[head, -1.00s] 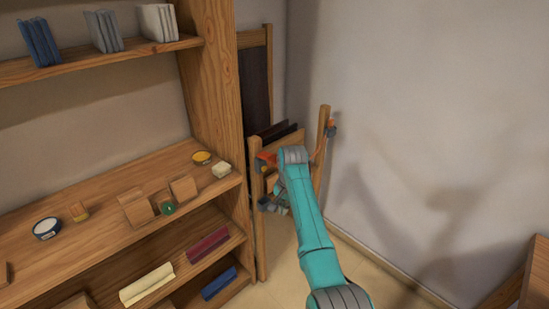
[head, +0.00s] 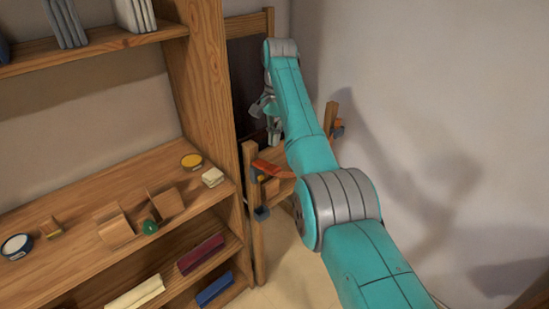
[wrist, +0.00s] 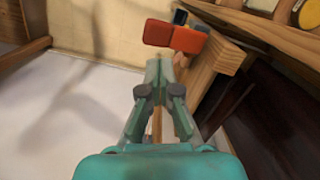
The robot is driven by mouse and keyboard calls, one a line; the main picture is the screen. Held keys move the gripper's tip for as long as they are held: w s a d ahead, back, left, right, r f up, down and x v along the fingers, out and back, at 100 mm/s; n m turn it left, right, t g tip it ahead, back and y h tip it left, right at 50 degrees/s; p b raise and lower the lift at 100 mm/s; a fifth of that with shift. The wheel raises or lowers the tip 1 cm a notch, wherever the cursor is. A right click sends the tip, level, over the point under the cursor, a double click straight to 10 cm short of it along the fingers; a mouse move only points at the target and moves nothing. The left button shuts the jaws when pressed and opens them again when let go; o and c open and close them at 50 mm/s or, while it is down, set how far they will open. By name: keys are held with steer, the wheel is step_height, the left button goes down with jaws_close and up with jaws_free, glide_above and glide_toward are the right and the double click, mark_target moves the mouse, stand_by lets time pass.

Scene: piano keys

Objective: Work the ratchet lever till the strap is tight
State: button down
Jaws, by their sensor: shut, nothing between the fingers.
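The orange-red ratchet part (head: 273,169) sits by the top of the left wooden post of a frame, and it shows in the wrist view (wrist: 175,36) just beyond my fingertips. I cannot tell its lever from its body. My gripper (head: 270,132) is raised above and behind the frame's rail. In the wrist view my gripper (wrist: 160,72) has its fingers together and empty, apparently apart from the ratchet part.
Dark panels (head: 246,85) stand behind the frame. A bare wall (head: 420,90) bounds the right. Some floor is free below.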

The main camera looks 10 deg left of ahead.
mark_target(275, 165)
stand_by(0.3)
steer(key=shift+s+a+f, duration=0.1)
steer(key=shift+s+f, duration=0.1)
steer(key=shift+f, duration=1.55)
steer(key=shift+s+f, duration=0.15)
steer(key=shift+f, duration=1.55)
steer(key=shift+f, duration=2.05)
steer(key=shift+w+r, duration=0.15)
steer(key=w, duration=0.1)
steer(key=w+d+r, duration=0.1)
steer(key=shift+w, duration=0.3)
step_height(275, 165, up, 12)
steer(key=w, duration=0.1)
steer(key=shift+d, duration=0.25)
